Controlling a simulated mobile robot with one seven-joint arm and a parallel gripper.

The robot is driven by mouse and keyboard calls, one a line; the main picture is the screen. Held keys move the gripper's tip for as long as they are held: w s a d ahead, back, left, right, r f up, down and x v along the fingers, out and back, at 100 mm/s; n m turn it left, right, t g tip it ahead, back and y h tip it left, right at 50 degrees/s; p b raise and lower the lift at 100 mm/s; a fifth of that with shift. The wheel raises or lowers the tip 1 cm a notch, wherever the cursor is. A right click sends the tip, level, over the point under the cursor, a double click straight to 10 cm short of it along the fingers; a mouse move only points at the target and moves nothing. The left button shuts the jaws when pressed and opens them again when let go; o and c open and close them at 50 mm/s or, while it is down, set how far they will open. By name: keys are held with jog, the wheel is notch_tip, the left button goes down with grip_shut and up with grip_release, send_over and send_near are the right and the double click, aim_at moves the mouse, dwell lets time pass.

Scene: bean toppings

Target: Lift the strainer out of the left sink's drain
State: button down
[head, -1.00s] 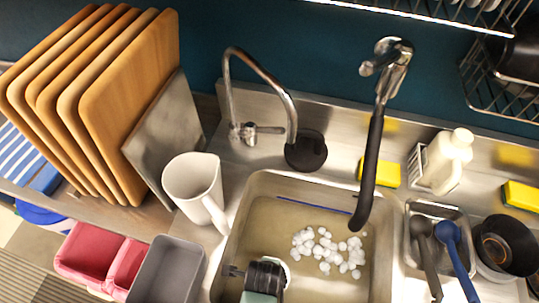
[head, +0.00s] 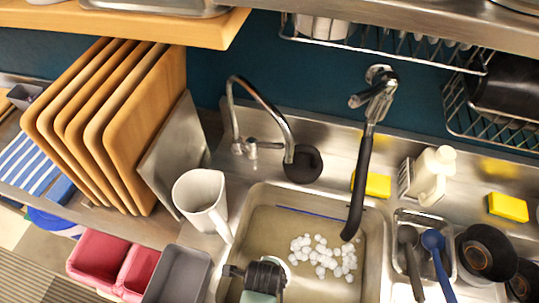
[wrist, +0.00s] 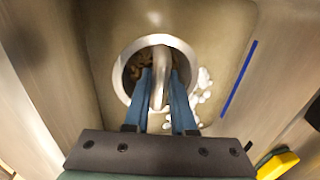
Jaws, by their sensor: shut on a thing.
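The strainer (wrist: 117,76) is round, with a pale rim, brown bits inside and a curved upright handle in the middle. My gripper (wrist: 161,80) has its two blue fingers on either side of that handle and is shut on it. In the head view, my gripper (head: 262,280) reaches down into the front left of the metal sink (head: 372,262) and hides most of the strainer. I cannot tell whether the strainer still sits in the drain or is slightly raised.
White beans (head: 323,257) lie on the sink floor right of my gripper, and a blue stick (head: 308,213) lies behind them. The black-sleeved faucet (head: 356,190) hangs over the sink. A white pitcher (head: 199,195) and grey bin (head: 178,275) stand to the left.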

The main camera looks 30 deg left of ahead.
jog(key=shift+r+p, duration=0.65)
jog(key=shift+r, duration=0.25)
notch_tip(320, 180, up, 16)
jog(key=p, duration=1.2)
jog(key=shift+p, duration=0.4)
